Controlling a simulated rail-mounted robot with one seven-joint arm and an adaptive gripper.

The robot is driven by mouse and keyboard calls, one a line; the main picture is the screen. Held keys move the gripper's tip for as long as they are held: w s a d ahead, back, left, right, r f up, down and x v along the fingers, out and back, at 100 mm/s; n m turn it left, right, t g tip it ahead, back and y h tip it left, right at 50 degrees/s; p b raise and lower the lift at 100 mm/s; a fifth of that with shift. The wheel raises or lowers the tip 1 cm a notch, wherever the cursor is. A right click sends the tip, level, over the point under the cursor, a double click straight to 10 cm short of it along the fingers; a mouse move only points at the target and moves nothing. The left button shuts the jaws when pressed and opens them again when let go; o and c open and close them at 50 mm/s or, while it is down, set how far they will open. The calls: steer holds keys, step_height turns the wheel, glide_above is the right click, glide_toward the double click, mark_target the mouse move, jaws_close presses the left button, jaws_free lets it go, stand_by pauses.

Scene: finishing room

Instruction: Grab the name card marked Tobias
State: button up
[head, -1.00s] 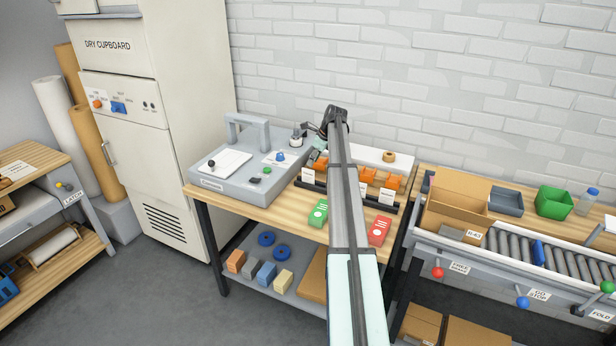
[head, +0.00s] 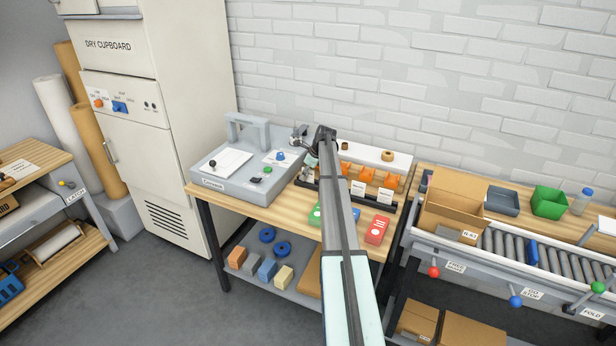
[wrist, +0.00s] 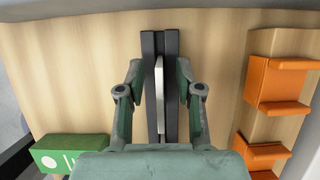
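A white name card (wrist: 159,95) stands edge-on in the slot of a black rail (wrist: 149,55) in the wrist view; no name on it can be read from there. My gripper (wrist: 160,78) is open, with one green finger on each side of the card and a gap to each. In the head view, my arm hides much of the black rail (head: 330,194).
Orange holders (head: 365,175) stand behind the rail, and also at the right in the wrist view (wrist: 275,85). A green box (wrist: 70,152) and a red box (head: 377,229) lie in front. A grey press (head: 233,175) stands left on the bench.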

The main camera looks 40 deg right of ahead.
jaws_close()
steer(key=shift+r, duration=0.15)
